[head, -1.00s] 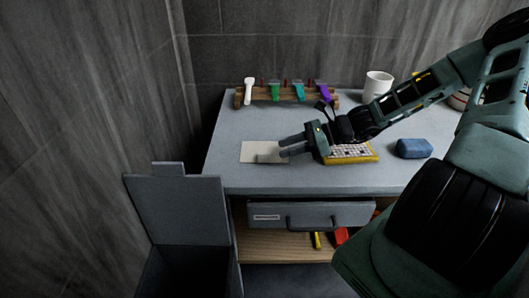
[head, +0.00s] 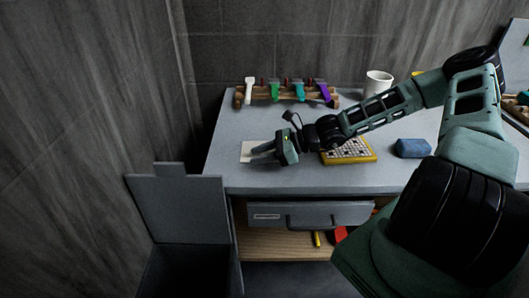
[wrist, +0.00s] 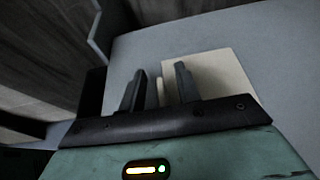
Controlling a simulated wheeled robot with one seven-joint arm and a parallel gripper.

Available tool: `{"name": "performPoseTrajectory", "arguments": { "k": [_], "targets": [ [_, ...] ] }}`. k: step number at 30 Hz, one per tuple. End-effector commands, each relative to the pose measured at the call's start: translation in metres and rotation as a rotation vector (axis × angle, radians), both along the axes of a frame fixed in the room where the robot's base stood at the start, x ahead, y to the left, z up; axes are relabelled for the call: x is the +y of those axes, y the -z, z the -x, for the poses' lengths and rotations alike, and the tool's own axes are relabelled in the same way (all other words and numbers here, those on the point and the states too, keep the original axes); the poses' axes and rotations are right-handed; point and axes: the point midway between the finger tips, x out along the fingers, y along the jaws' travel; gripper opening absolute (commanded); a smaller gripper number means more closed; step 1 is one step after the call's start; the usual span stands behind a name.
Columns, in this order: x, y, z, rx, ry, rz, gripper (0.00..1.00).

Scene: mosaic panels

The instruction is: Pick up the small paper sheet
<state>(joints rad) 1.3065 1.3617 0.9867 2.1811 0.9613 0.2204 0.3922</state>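The small paper sheet (head: 246,152) is cream and lies on the left part of the grey tabletop. My gripper (head: 258,152) is low over the sheet from the right, hiding much of it. In the wrist view the sheet (wrist: 222,72) lies mostly beyond and to the right of the right finger. The two fingers (wrist: 158,85) stand apart. A narrow pale strip shows between them; I cannot tell if it is part of the sheet or if the fingers touch it.
A yellow-framed panel (head: 350,152) lies under my arm, with a blue block (head: 412,148) to its right. A white mug (head: 378,83) and a wooden rack (head: 290,96) of coloured tools stand at the back. A grey open bin (head: 180,215) stands left of the table.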

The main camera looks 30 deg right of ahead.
Motion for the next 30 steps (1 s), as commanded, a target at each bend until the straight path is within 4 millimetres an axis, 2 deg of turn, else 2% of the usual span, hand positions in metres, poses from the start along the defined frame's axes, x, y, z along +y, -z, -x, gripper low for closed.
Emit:
{"name": "performPoseTrajectory", "arguments": {
  "k": [1, 2, 3, 5, 15, 20, 23, 30],
  "targets": [
    [0.000, 0.000, 0.000, 0.000, 0.000, 0.000, 0.33],
    [0.000, 0.000, 0.000, 0.000, 0.000, 0.000, 0.27],
    [0.000, 0.000, 0.000, 0.000, 0.000, 0.000, 0.16],
    [0.000, 0.000, 0.000, 0.000, 0.000, 0.000, 0.00],
    [0.000, -0.001, 0.000, -0.001, 0.000, -0.001, 0.00],
    [-0.001, -0.008, 0.000, -0.002, -0.001, 0.000, 0.00],
    [-0.001, -0.019, 0.000, -0.003, -0.001, 0.002, 0.00],
    [-0.002, -0.063, 0.000, -0.004, 0.000, 0.005, 0.00]
  ]
}}
